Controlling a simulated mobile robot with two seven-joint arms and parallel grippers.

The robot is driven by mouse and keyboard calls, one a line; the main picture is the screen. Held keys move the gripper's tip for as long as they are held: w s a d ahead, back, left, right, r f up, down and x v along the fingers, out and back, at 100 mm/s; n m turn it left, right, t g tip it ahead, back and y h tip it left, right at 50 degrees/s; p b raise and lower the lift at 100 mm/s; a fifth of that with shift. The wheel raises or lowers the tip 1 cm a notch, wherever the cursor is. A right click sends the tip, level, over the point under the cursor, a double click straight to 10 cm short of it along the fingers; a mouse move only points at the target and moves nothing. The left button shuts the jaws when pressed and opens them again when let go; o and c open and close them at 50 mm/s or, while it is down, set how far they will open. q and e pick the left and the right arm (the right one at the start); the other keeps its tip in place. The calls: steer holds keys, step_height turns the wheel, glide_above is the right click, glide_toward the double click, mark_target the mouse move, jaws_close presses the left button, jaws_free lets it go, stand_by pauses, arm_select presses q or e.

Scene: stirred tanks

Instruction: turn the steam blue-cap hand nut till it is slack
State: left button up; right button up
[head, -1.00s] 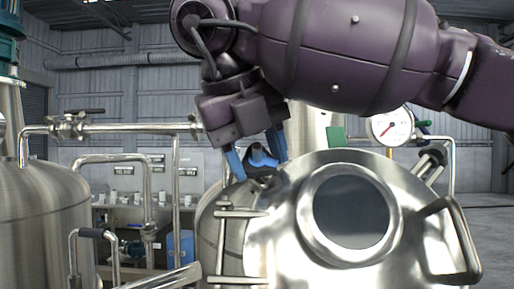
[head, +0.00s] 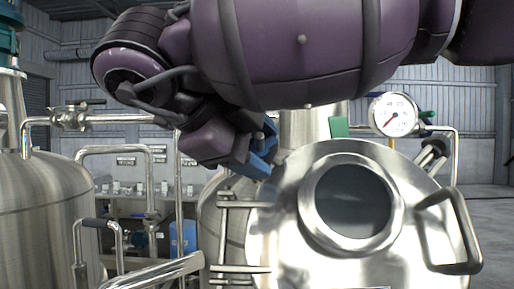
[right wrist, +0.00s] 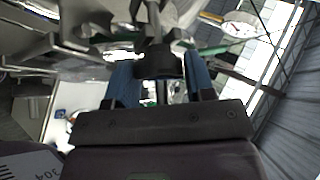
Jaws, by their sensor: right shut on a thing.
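My right gripper (head: 260,158) comes in from the upper right on the purple arm. Its blue fingers are beside the shiny steel tank lid (head: 270,210), at its upper left edge. In the right wrist view the two blue fingers (right wrist: 160,75) stand on either side of a dark round hand nut (right wrist: 158,63) and are shut on it. In the head view the nut is mostly hidden behind the fingers, so I cannot make out its blue cap. My left gripper is in neither view.
The lid has a round sight glass (head: 350,205) and a bent handle (head: 450,232). A dial gauge (head: 393,114) stands behind it at the right. Steel pipes (head: 110,152) and another tank (head: 45,215) are at the left. Open floor shows at the far right.

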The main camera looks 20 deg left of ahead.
arm_select(q)
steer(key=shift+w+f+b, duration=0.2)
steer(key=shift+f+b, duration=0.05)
steer(key=shift+b, duration=0.2)
arm_select(e)
steer(key=n+t, duration=0.1)
steer(key=n, duration=0.2)
steer(key=n+t, duration=0.2)
steer(key=shift+f+n+t+y, duration=0.1)
steer(key=shift+n+t+y, duration=0.2)
steer(key=shift+n, duration=0.4)
steer(key=o, duration=0.9)
steer(key=shift+s, duration=0.1)
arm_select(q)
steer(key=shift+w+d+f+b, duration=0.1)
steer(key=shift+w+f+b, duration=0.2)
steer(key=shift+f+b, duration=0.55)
arm_select(e)
steer(key=shift+v, duration=5.4)
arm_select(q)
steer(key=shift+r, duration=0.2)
arm_select(e)
steer(key=shift+d+f, duration=0.1)
steer(key=shift+f, duration=0.05)
